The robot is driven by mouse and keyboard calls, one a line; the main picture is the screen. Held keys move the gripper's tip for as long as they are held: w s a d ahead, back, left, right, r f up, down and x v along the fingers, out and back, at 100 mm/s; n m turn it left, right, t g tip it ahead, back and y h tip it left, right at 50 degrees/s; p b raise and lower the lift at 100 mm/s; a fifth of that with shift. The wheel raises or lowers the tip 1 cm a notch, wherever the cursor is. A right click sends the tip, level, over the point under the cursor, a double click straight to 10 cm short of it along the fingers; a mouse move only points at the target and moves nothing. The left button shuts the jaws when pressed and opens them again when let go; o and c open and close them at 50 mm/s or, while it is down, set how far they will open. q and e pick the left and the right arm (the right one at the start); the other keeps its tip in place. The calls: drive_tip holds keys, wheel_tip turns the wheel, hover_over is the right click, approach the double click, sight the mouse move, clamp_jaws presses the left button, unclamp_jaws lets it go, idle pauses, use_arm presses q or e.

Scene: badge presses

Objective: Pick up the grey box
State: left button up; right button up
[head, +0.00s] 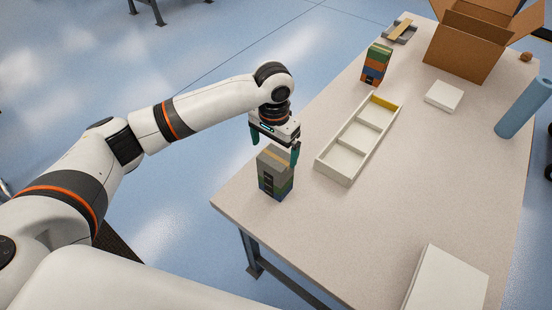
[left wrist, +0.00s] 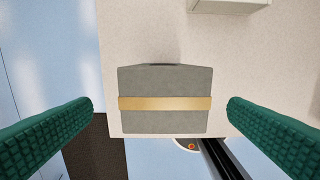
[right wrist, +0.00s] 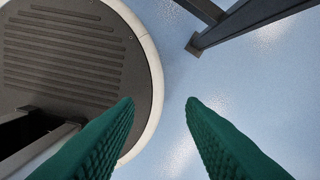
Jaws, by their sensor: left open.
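The grey box (head: 272,160) has a tan band across its top and shows at the near left corner of the table. Green and blue parts show below its grey part, like a stack. My left gripper (head: 275,146) is open, pointing down just above it. In the left wrist view the grey box (left wrist: 165,84) lies between and beyond the two green fingers (left wrist: 160,106), with a gap on each side. The fingers do not touch it there. My right gripper (right wrist: 160,101) shows only in its own wrist view, fingers apart and empty, over the floor.
A white divided tray (head: 345,162) lies right of the grey box. Behind are a coloured stack (head: 376,66), a small white box (head: 444,96), an open cardboard carton (head: 466,48) and a blue cylinder (head: 523,107). A white box (head: 446,285) stands at the near right. The table's middle is clear.

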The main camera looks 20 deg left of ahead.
sight(276, 157)
use_arm(q)
drive_tip(key=f, duration=0.3)
drive_tip(key=shift+s+d+f+p, duration=0.1)
drive_tip(key=shift+d+f+p, duration=0.15)
drive_tip(key=shift+p, duration=0.15)
drive_tip(key=shift+f, duration=0.3)
drive_tip(key=shift+c, duration=0.4)
drive_tip(key=c, duration=1)
use_arm(e)
drive_tip(key=shift+w+a+r, duration=0.2)
drive_tip(key=shift+w+r, duration=0.35)
